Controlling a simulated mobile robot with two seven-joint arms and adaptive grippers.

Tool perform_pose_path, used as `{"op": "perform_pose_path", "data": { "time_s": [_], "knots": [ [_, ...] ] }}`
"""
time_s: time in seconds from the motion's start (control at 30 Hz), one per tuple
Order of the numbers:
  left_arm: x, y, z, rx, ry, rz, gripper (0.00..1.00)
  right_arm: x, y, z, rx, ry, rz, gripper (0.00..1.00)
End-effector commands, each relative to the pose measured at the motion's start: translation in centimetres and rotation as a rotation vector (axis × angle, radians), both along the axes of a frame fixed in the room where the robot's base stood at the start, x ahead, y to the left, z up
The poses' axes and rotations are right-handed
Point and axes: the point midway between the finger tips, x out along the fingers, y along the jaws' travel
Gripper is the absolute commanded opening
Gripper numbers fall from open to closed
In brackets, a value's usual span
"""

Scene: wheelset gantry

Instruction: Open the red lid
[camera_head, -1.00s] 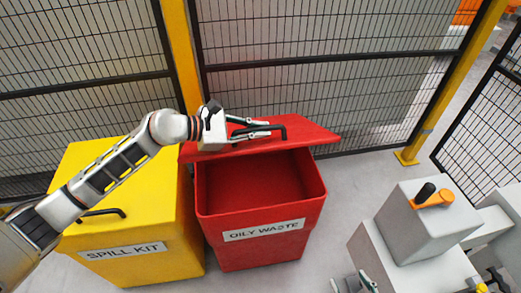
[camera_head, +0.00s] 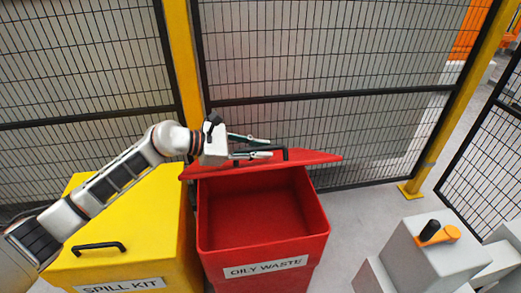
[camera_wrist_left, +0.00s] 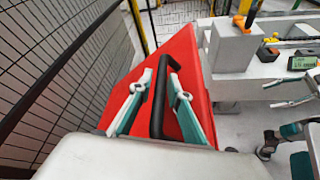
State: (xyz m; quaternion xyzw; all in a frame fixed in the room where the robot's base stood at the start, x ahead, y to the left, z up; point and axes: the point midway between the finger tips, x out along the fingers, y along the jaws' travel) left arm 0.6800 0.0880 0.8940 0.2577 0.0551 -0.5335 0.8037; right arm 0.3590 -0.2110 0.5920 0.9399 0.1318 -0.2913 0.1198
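The red lid (camera_head: 310,158) of the red bin marked OILY WASTE (camera_head: 264,268) is raised and tilted at the back, and the bin's inside shows. Its black handle (camera_head: 284,153) is on the lid's face. My left gripper (camera_head: 262,147) is at the handle with its fingers apart. In the left wrist view the black handle (camera_wrist_left: 160,98) lies between the two open fingers (camera_wrist_left: 162,80), with the red lid (camera_wrist_left: 190,60) behind; contact is unclear. My right gripper (camera_wrist_left: 268,128) shows at the right edge of the left wrist view, its fingers seemingly apart, away from the bin.
A yellow bin marked SPILL KIT (camera_head: 150,215), with its own black handle (camera_head: 99,247), stands left of the red bin. A mesh fence (camera_head: 330,60) and yellow posts stand close behind. A grey box with an orange-and-black control (camera_head: 440,234) is at right. Floor shows between.

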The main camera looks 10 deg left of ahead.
Motion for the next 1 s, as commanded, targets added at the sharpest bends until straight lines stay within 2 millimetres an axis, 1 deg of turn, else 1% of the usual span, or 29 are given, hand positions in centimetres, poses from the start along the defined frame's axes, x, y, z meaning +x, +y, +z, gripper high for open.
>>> {"op": "perform_pose_path", "data": {
  "time_s": [0.2, 0.33, 0.43, 0.7, 0.9, 1.0],
  "knots": [
    [-0.1, 0.1, -0.1, 0.001, 0.001, -0.001, 0.18, -0.4, 0.1, -0.3, 0.0, 0.008, 0.004, 0.52],
    [-0.6, 1.1, 0.3, 0.003, 0.001, 0.0, 0.18, -0.3, 0.1, -0.2, -0.001, 0.005, 0.002, 0.52],
    [-1.3, 2.6, 0.9, 0.004, 0.001, 0.0, 0.18, -0.2, 0.0, -0.1, -0.001, 0.004, 0.002, 0.52],
    [-3.6, 7.1, 2.9, 0.005, 0.0, 0.002, 0.18, -0.1, 0.0, -0.1, -0.001, 0.002, 0.001, 0.52],
    [-4.7, 9.3, 3.9, 0.002, 0.0, 0.002, 0.18, -0.1, 0.0, 0.0, -0.001, 0.001, 0.001, 0.52],
    [-5.0, 9.8, 4.2, 0.001, 0.001, -0.001, 0.18, -0.1, 0.0, 0.0, -0.001, 0.001, 0.001, 0.52]
  ]
}}
